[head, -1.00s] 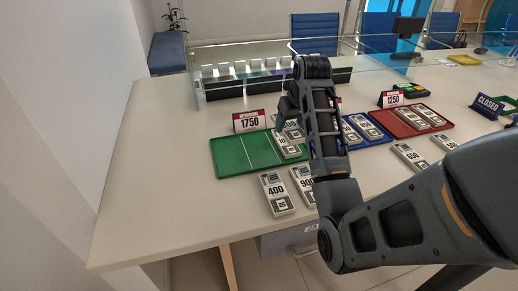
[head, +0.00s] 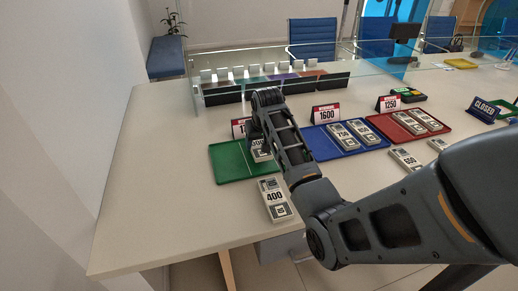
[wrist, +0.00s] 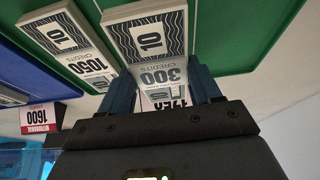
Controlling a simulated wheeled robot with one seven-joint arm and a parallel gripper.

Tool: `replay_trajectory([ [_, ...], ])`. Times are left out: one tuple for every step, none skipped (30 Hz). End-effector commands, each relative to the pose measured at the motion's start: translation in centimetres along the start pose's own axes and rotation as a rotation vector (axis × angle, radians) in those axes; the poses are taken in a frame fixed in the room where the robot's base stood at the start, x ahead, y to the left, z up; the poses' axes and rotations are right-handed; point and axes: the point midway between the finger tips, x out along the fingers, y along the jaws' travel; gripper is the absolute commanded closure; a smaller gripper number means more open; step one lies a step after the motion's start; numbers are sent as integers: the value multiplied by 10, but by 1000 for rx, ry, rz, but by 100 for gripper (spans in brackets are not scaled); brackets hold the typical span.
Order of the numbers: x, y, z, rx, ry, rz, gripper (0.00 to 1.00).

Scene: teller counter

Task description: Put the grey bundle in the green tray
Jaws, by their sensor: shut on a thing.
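My gripper (head: 259,137) is over the green tray (head: 232,168) at the counter's left. In the wrist view my gripper (wrist: 164,88) is shut on a grey bundle (wrist: 148,38) marked 300 CREDITS. The bundle (head: 262,155) shows below the gripper in the head view. It is between two white divider lines, over the tray's middle section. I cannot tell whether it touches the tray floor. A bundle marked 1050 (wrist: 65,38) lies in the neighbouring section. My arm hides the tray's right part in the head view.
A bundle marked 400 (head: 274,200) lies on the counter in front of the tray. A blue tray (head: 325,146) and a red tray (head: 386,131) hold bundles. Price signs, such as 1600 (head: 326,115), stand behind the trays. A glass screen (head: 215,91) runs behind. The counter's left is clear.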

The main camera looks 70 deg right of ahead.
Motion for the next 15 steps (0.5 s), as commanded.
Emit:
replay_trajectory([
  [7,1,4,1,-5,1,74],
  [11,1,6,0,-5,1,74],
  [16,0,9,0,-5,1,74],
  [20,0,10,1,-4,0,74],
  [23,0,11,1,-4,0,74],
  [26,1,12,1,-4,0,74],
  [27,1,13,1,-3,0,74],
  [28,0,13,1,-1,0,74],
  [29,0,13,1,-1,0,74],
  [29,0,13,1,-1,0,74],
  [29,0,13,1,0,0,74],
  [29,0,13,1,-1,0,74],
  [29,0,13,1,-1,0,74],
  [29,0,13,1,-1,0,74],
  [29,0,13,0,-1,0,74],
])
